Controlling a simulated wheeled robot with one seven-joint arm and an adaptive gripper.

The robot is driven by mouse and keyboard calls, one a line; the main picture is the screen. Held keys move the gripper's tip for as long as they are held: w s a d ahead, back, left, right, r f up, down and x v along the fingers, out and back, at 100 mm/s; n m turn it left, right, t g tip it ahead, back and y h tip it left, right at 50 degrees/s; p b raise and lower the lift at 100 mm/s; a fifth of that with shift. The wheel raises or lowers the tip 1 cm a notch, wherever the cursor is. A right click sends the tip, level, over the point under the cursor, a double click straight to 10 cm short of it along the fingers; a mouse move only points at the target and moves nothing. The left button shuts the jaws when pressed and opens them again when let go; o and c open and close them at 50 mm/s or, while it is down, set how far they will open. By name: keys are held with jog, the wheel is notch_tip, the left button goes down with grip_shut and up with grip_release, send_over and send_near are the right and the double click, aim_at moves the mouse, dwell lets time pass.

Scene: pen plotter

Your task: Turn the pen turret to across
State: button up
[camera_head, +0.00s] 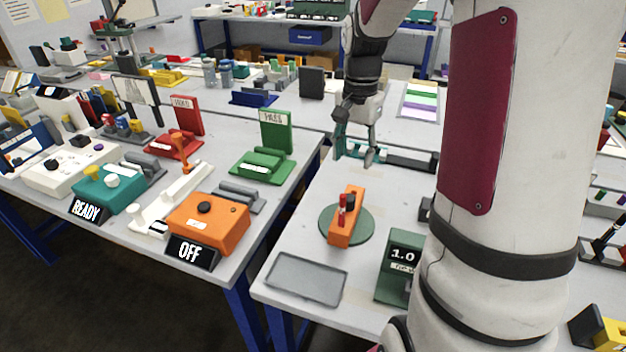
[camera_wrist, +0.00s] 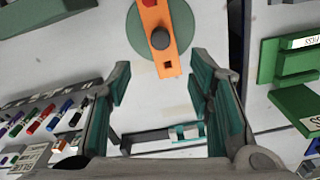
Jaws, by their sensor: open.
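The pen turret is an orange bar (camera_head: 346,226) on a green round disc (camera_head: 365,225), on the right-hand table. A red upright piece (camera_head: 342,207) stands on the bar. In the head view the bar runs roughly front to back. In the wrist view the orange bar (camera_wrist: 155,17) runs nearly up and down, slightly tilted, with a dark round knob (camera_wrist: 160,38) over the disc (camera_wrist: 136,37). My gripper (camera_head: 356,160) is above the table, behind the turret and apart from it. In the wrist view its teal fingers (camera_wrist: 160,80) are spread, with nothing between them.
A grey tray (camera_head: 305,279) and a green "1.0" display stand (camera_head: 393,266) are in front of the turret. A dark rail (camera_head: 412,160) lies behind it. The wrist view shows several pens (camera_wrist: 50,120) at left and a green block (camera_wrist: 290,62) at right. Bare tabletop surrounds the disc.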

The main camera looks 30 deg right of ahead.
aim_at(349, 198)
notch_tip(349, 198, down, 14)
jog(key=shift+r+b, duration=0.1)
jog(key=shift+b, duration=0.45)
grip_shut()
